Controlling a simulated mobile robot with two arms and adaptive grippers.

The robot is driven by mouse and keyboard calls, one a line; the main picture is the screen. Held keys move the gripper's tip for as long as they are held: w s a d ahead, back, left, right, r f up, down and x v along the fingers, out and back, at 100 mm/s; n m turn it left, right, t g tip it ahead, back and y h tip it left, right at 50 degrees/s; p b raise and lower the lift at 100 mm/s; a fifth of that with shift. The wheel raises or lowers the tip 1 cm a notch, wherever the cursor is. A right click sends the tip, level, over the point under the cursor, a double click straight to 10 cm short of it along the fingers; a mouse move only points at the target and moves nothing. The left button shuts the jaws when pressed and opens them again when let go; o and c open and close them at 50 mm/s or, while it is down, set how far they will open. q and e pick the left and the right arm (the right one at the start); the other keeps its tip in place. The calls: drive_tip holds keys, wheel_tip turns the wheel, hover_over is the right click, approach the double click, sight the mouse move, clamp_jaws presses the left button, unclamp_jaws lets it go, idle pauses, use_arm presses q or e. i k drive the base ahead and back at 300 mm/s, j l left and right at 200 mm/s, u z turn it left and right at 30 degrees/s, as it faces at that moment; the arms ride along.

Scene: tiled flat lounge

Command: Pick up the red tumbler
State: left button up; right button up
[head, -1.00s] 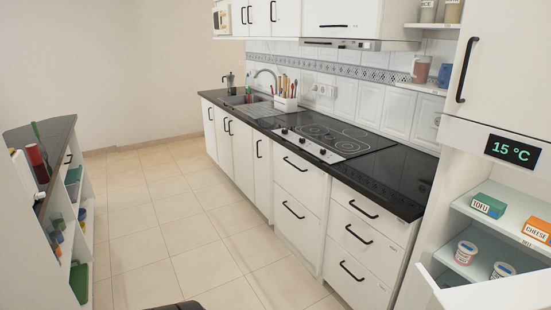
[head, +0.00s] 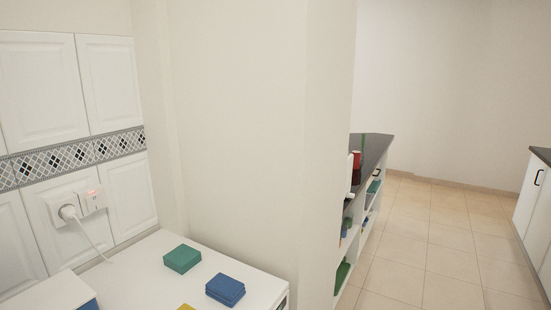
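A red cylindrical thing (head: 356,162), perhaps the red tumbler, stands on the dark top of a shelf unit (head: 378,149) right of centre, beyond the wall's edge. It is small and partly hidden by the wall edge and a white thing in front of it, so I cannot be sure what it is. Neither of my grippers is in view.
A wide wall (head: 240,130) fills the middle. At lower left, a white surface (head: 160,275) carries a green block (head: 182,258) and a blue block (head: 225,289). A plug with a cord (head: 70,212) is in the wall. Tiled floor (head: 420,250) is open at right.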

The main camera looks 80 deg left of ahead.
sight(357, 154)
drive_tip(key=u, duration=2.2)
drive_tip(key=i+l+u, duration=0.15)
drive_tip(key=u, duration=0.2)
drive_tip(key=i+l+u, duration=0.2)
drive_tip(key=u, duration=0.15)
drive_tip(key=i+l+u, duration=0.1)
drive_tip(key=l+u, duration=0.25)
drive_tip(key=i+l+u, duration=0.1)
drive_tip(key=l, duration=0.3)
drive_tip(key=i+l+u, duration=0.1)
drive_tip(key=l, duration=0.35)
drive_tip(key=i+l+u, duration=0.1)
drive_tip(key=i+l, duration=0.15)
drive_tip(key=l, duration=0.2)
drive_tip(key=i+l+u, duration=0.1)
drive_tip(key=l, duration=0.35)
drive_tip(key=i+l+u, duration=0.1)
drive_tip(key=l, duration=0.85)
drive_tip(key=i+j+u, duration=0.05)
drive_tip(key=i, duration=0.05)
